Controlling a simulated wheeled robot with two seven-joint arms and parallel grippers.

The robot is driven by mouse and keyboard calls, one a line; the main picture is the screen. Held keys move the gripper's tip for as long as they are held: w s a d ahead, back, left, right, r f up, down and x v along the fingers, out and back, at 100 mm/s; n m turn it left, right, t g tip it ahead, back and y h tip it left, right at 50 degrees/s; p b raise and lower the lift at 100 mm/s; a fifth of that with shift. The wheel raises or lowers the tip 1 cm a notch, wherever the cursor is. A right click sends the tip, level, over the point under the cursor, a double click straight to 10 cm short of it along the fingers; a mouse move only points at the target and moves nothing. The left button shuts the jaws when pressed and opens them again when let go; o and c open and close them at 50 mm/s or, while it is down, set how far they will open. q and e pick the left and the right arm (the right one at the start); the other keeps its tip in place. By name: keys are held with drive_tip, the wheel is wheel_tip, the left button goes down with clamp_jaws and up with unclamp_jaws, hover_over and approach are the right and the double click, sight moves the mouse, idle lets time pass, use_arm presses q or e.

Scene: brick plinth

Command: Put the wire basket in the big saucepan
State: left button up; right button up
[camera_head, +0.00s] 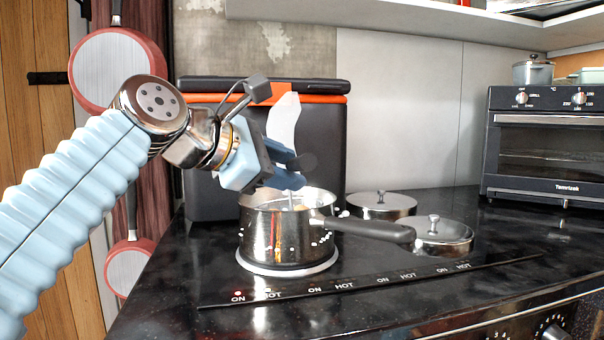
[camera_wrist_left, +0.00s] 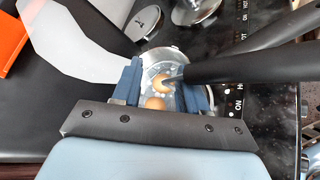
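A steel saucepan (camera_head: 262,228) with a dark handle (camera_head: 375,230) stands on the left hob ring. In the left wrist view, round brown things (camera_wrist_left: 156,103) and a thin grey rod show inside the pan (camera_wrist_left: 150,62). I cannot clearly make out a wire basket; pale specks show on and around the pan. I cannot tell whether this is the big saucepan. My left gripper (camera_head: 292,168) is just above the pan's rim, tilted downward. Its blue fingers (camera_wrist_left: 162,90) are apart, with nothing visibly clamped between them. My right gripper is not in view.
A toaster oven (camera_head: 545,145) stands at right. The front right counter is clear.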

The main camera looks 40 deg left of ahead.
use_arm(q)
drive_tip(key=d+v, duration=0.1)
drive_tip(key=v, duration=0.6)
drive_tip(key=shift+s+a, duration=0.25)
drive_tip(key=shift+a, duration=0.25)
drive_tip(key=shift+r, duration=0.1)
idle(1.7)
